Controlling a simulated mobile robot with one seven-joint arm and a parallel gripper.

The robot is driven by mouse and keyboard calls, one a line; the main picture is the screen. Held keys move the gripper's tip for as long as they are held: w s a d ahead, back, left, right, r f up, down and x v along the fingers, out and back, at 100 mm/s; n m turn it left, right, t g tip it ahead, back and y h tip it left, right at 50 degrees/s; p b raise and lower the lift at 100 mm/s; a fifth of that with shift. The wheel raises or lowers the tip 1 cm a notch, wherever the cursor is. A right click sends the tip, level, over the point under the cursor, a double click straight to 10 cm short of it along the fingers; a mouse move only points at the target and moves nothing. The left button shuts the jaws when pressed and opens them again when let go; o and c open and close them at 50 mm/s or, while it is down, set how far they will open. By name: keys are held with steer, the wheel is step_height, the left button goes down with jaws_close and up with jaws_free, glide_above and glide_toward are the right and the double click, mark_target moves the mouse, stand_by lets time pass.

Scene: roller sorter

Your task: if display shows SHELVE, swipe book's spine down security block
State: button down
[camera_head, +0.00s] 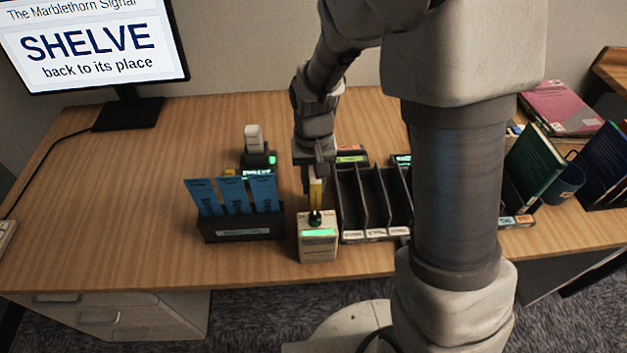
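The display (92,45) at the upper left reads "SHELVE" and "back to its place". My gripper (315,178) points down over the desk, just behind a small cream block (318,246) that looks like the security block. The block has a lit green strip on its front and a dark part on top. A narrow yellow book (316,193) hangs upright between my fingers, which appear shut on it. Its lower end is close to the block's dark top; I cannot tell whether they touch.
A dark holder (243,235) with several blue cards stands left of the block. A small device (257,160) with a green light is behind it. Dark slotted racks (352,234) stand to the right. Books (535,165) and a blue mug (566,181) are farther right. The desk's left (120,200) is clear.

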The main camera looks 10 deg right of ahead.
steer(key=shift+w, duration=0.15)
steer(key=r+p, duration=0.3)
steer(key=r, duration=0.1)
steer(key=w+r+p, duration=0.1)
steer(key=r+p, duration=0.2)
steer(key=r, duration=0.1)
steer(key=r+p, duration=0.3)
steer(key=r, duration=0.1)
steer(key=shift+w, duration=0.35)
stand_by(0.6)
stand_by(0.8)
